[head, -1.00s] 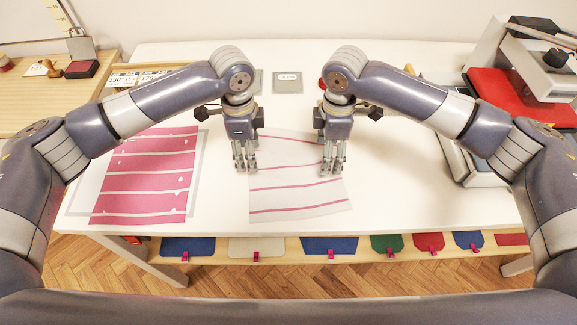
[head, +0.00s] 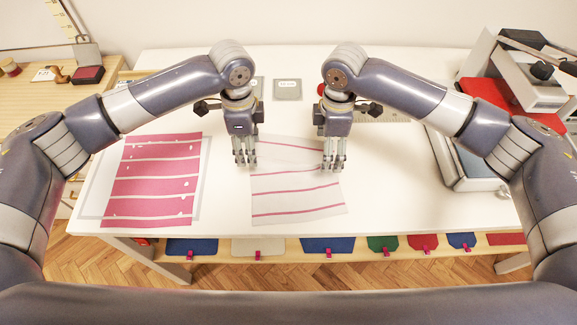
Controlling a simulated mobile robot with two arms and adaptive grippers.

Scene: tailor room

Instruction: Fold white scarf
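The white scarf (head: 292,196) with thin pink stripes lies on the white table, spread out and slightly rumpled, with its sides a little uneven. My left gripper (head: 245,160) points down at the scarf's upper left edge. My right gripper (head: 334,163) points down at its upper right edge. Both sets of fingertips are at or just above the cloth, and I cannot tell whether either one pinches it. The fingers hide small parts of the scarf's side edges.
A pink cloth (head: 155,187) with white stripes lies on a clear sheet at the left. A press with a red pad (head: 497,103) stands at the right. A small grey square (head: 287,90) lies behind the scarf. Coloured pieces (head: 327,246) lie on the shelf below.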

